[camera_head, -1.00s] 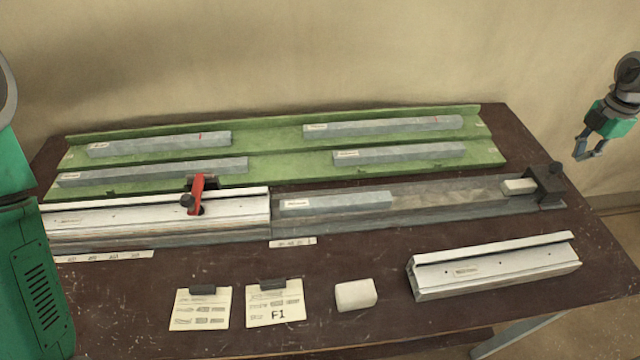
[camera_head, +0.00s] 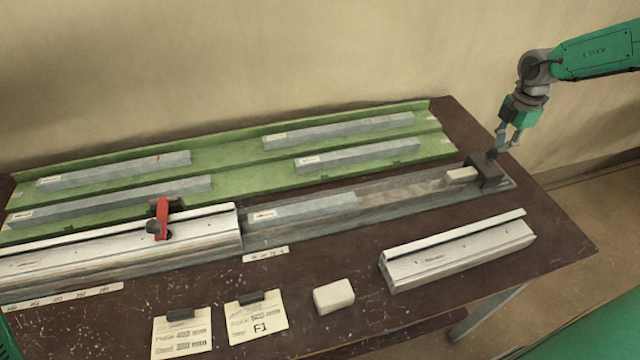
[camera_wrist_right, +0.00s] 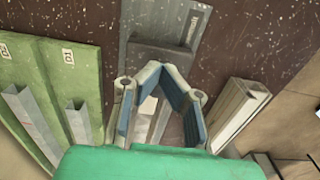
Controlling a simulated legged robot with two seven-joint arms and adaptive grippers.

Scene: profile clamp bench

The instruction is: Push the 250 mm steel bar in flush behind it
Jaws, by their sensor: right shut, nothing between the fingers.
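A grey steel bar (camera_head: 302,208) with a white label lies in the grey channel (camera_head: 400,199), its left end close to the right end of the long white profile (camera_head: 100,250). I cannot tell whether they touch, and the bar's label is too small to read. A red clamp lever (camera_head: 162,218) stands on the profile. A dark end block (camera_head: 487,170) with a pale block (camera_head: 461,175) beside it is at the channel's right end. My right gripper (camera_head: 508,146) is shut and empty above that end; its fingers (camera_wrist_right: 150,70) also show in the right wrist view. My left gripper is not in view.
A green rack (camera_head: 235,160) behind the channel holds several grey bars. A loose profile piece (camera_head: 458,250), a white block (camera_head: 334,296) and two paper cards (camera_head: 256,318) lie on the brown bench in front. Bench between channel and loose profile is clear.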

